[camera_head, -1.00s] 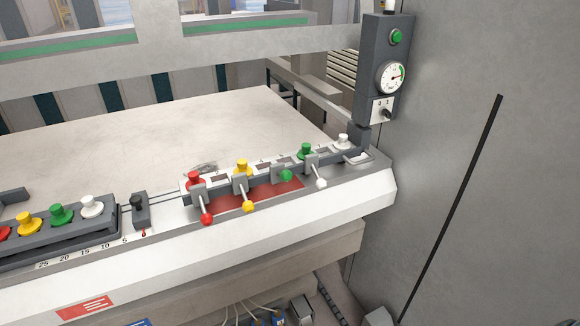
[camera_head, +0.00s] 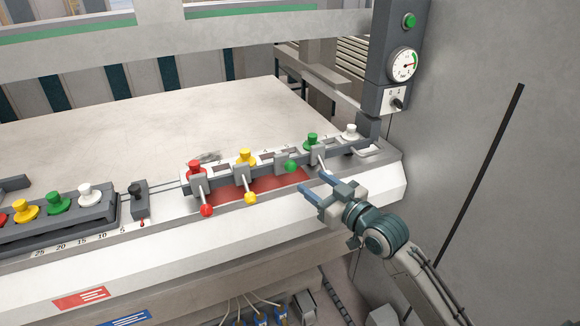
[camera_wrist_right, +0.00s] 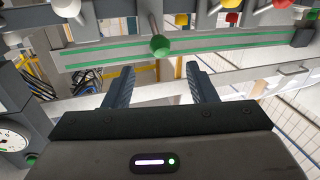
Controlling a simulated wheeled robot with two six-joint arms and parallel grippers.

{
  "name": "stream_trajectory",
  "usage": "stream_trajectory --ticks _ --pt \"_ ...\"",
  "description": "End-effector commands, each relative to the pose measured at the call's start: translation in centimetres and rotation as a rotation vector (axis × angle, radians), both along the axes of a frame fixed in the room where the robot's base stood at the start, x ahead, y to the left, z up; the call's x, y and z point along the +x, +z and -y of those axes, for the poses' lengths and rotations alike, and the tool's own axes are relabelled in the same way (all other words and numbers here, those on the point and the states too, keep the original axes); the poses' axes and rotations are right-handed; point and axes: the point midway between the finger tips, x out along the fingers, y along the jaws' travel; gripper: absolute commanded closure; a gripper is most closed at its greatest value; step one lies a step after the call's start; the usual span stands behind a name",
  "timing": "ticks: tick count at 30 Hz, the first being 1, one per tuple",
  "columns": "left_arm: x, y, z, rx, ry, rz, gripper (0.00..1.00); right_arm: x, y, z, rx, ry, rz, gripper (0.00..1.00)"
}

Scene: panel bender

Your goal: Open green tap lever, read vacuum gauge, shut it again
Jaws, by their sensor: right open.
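The green tap lever's round green knob (camera_head: 291,166) sits on the valve rail between the yellow-knobbed lever (camera_head: 250,198) and the lever under the green cap. Its stem is mostly hidden in the head view. My right gripper (camera_head: 316,182) is open and empty, its fingers pointing at the rail, to the right of and below the green knob, apart from it. In the right wrist view the green knob (camera_wrist_right: 160,44) is ahead of the gap between the fingers (camera_wrist_right: 160,75). The vacuum gauge (camera_head: 403,64) has a white dial and green arc; its needle points roughly right. My left gripper is not in view.
The red-knobbed lever (camera_head: 206,210) and yellow lever stick out from the rail. Another lever's white knob is hidden behind my gripper in the head view but shows in the wrist view (camera_wrist_right: 66,7). A grey gauge post (camera_head: 380,75) rises at right beside the wall.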

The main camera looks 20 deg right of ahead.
Motion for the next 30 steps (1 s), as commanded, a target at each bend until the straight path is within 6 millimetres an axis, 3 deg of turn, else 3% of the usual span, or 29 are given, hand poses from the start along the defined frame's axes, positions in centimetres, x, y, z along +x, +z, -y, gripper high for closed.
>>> stream_trajectory --ticks 16,21,30 --pt "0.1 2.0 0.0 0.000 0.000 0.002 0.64 8.5 0.1 -2.6 0.004 -0.001 -0.003 0.48" --pt "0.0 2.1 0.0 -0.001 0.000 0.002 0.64 9.7 0.0 -2.9 0.001 -0.001 -0.002 0.48" --pt "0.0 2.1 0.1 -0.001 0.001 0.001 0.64 9.8 -0.1 -3.0 0.001 -0.001 -0.002 0.48"
